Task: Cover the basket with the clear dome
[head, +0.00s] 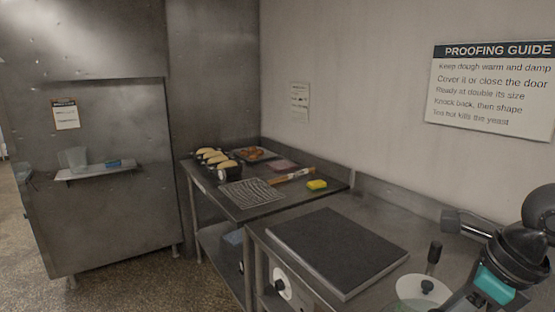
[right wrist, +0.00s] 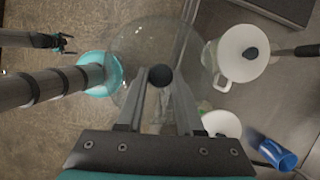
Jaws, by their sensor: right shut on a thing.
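The clear dome (right wrist: 133,47) is see-through, with a round dark knob (right wrist: 160,75). In the right wrist view my right gripper (right wrist: 160,88) is shut on this knob, and the dome spreads out beyond the fingers. The fingertips and dome do not show clearly in the head view, where my right arm fills the lower right corner. My left gripper (right wrist: 64,42) shows small at the upper left of the right wrist view, fingers apart and empty, above the floor. I cannot make out a basket for certain in either view.
A white lidded vessel (right wrist: 236,70) with a dark knob stands beside the dome; a blue cup (right wrist: 276,154) lies nearby.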

